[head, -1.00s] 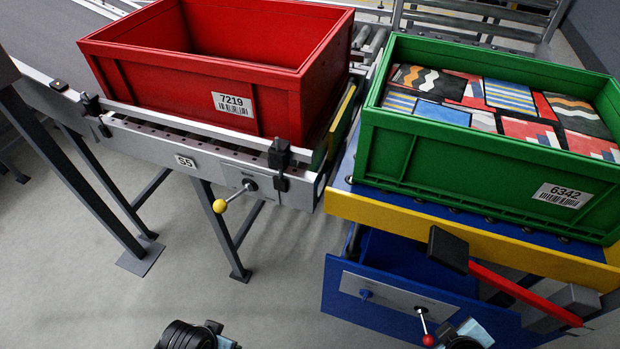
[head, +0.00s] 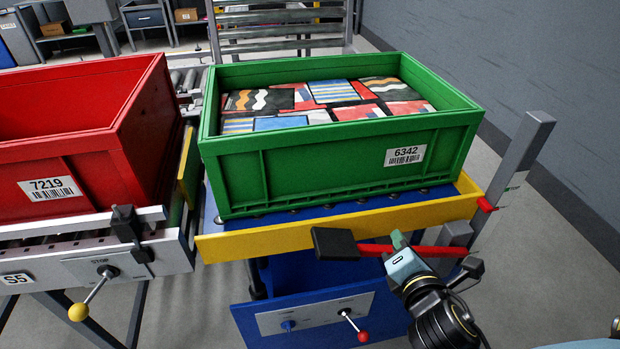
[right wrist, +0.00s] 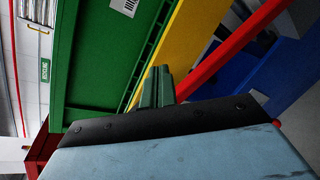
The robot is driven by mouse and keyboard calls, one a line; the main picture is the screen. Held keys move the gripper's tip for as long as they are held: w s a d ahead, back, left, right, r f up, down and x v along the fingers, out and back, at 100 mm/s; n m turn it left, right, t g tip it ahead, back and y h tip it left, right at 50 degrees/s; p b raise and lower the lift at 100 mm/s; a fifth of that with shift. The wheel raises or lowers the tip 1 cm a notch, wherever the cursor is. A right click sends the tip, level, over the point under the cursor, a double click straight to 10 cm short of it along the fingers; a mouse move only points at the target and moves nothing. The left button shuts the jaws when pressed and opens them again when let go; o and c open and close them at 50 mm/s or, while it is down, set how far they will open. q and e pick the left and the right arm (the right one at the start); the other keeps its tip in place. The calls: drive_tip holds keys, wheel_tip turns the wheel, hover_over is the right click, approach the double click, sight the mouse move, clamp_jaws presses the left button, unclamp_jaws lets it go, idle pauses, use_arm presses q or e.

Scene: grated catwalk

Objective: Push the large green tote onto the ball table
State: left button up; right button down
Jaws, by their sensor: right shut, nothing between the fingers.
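The large green tote (head: 310,170), labelled 6342, sits upright on the blue ball table (head: 300,210), with ball rollers showing along its front edge. It is filled with patterned flat packs (head: 330,95). A yellow rail (head: 340,228) runs along the table's front, below the tote. My right gripper (head: 397,240) is shut and empty, in front of that rail, with its green fingertips overlapping a red bar (head: 430,250); I cannot tell whether they touch. In the right wrist view the shut fingers (right wrist: 157,88) point toward the tote's side (right wrist: 100,60) and yellow rail. My left gripper is out of view.
A red tote (head: 90,150), labelled 7219, stands on the conveyor at left, with a yellow-knobbed lever (head: 79,312) below. A black pad (head: 335,243) ends the red bar. A grey post (head: 520,160) stands at right. Open floor lies beyond it.

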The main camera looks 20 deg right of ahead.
wheel_tip(320, 180, up, 3)
drive_tip(key=w+a+n+t+y, duration=0.1)
drive_tip(key=n+t, duration=0.2)
drive_tip(key=n, duration=0.6)
drive_tip(key=n+y, duration=0.1)
drive_tip(key=n, duration=0.2)
approach(360, 169)
drive_tip(key=shift+t, duration=0.4)
drive_tip(key=x, duration=0.3)
drive_tip(key=f+x, duration=0.1)
drive_tip(key=x, duration=0.1)
drive_tip(key=shift+w+d+b, duration=0.1)
drive_tip(key=shift+w+b, duration=0.2)
drive_tip(key=shift+b, duration=0.1)
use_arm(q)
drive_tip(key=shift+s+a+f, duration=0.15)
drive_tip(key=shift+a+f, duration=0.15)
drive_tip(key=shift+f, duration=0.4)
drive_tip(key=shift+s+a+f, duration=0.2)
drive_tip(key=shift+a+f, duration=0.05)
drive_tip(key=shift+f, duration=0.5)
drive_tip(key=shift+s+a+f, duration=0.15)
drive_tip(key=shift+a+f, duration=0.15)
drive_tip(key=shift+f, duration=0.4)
use_arm(e)
drive_tip(key=shift+w+d, duration=0.1)
drive_tip(key=shift+w, duration=0.5)
drive_tip(key=shift+r, duration=0.1)
